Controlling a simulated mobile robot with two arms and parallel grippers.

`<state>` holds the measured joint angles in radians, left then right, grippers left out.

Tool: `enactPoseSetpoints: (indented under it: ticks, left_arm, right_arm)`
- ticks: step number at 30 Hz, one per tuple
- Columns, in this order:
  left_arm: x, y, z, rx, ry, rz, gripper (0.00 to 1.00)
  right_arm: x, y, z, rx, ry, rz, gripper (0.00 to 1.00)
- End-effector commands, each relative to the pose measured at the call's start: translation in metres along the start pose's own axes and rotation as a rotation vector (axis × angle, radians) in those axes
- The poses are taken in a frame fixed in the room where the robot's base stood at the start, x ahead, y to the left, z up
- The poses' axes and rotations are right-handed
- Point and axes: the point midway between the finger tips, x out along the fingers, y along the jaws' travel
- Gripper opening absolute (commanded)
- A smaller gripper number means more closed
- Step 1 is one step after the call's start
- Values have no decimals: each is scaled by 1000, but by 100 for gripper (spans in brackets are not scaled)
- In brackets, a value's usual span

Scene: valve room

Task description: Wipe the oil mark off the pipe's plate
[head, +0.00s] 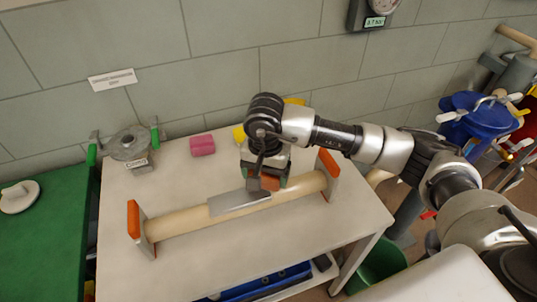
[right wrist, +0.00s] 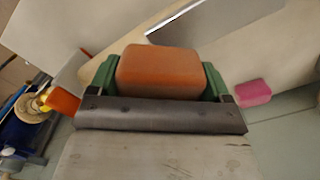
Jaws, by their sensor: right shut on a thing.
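A pale tan pipe (head: 180,222) lies across the white table between two orange-topped end brackets. A flat grey metal plate (head: 238,202) sits on the pipe's middle; part of it also shows at the top of the right wrist view (right wrist: 215,22). My right gripper (head: 265,183) is at the plate's right end, pointing down. Its green-padded fingers are shut on an orange-brown block (right wrist: 160,72), which looks like a sponge. I cannot tell whether the block touches the plate. I see no clear oil mark on the part of the plate in view. My left gripper is not in view.
A pink block (head: 202,145) lies at the back of the table. Yellow things are partly hidden behind my right arm. The table's front left is clear. A blue bucket (head: 468,125) stands at right.

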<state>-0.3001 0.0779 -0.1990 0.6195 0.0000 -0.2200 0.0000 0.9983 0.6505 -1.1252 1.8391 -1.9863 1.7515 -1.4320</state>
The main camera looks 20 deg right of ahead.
Motion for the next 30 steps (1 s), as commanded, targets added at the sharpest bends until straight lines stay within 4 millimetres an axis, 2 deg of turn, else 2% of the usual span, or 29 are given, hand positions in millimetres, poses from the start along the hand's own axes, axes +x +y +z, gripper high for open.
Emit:
enactPoseSetpoints:
  ticks: [3,15,30]
  left_arm:
    - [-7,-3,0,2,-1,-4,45]
    - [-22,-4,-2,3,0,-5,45]
    - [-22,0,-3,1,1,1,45]
  right_arm:
    - [-14,-1,-1,3,2,-3,53]
    - [-48,-2,-1,15,1,-3,53]
    - [-51,-2,-1,17,1,-2,53]
